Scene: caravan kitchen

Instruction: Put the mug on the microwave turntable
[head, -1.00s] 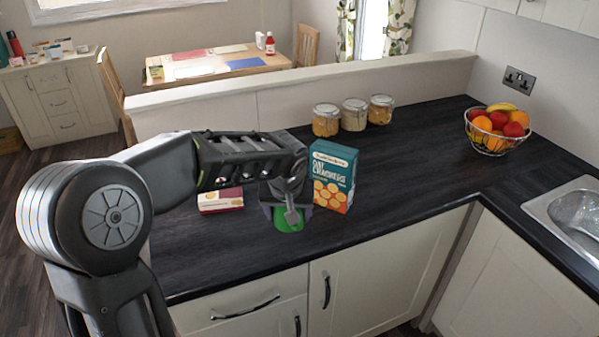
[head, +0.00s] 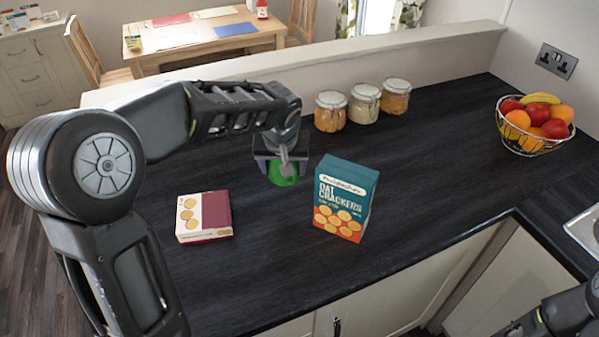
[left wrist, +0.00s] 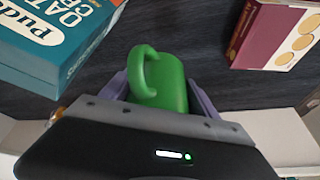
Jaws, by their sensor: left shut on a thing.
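A green mug (head: 285,177) is held in my left gripper (head: 281,166), left of the oat crackers box and in front of the glass jars. The gripper and wrist hide most of the mug in the head view. In the left wrist view the mug (left wrist: 172,84) sits between the two fingers, with its handle turned to the left. It seems to be above the counter, but the height is hard to tell. My right gripper is out of view; only part of my right arm shows at the bottom right. No microwave or turntable is in view.
The oat crackers box (head: 343,200) stands upright on the dark counter (head: 430,170). A low red and cream box (head: 204,217) lies to the left. Three jars (head: 364,104) stand by the low wall. A fruit basket (head: 534,125) is at the right. The counter's middle right is clear.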

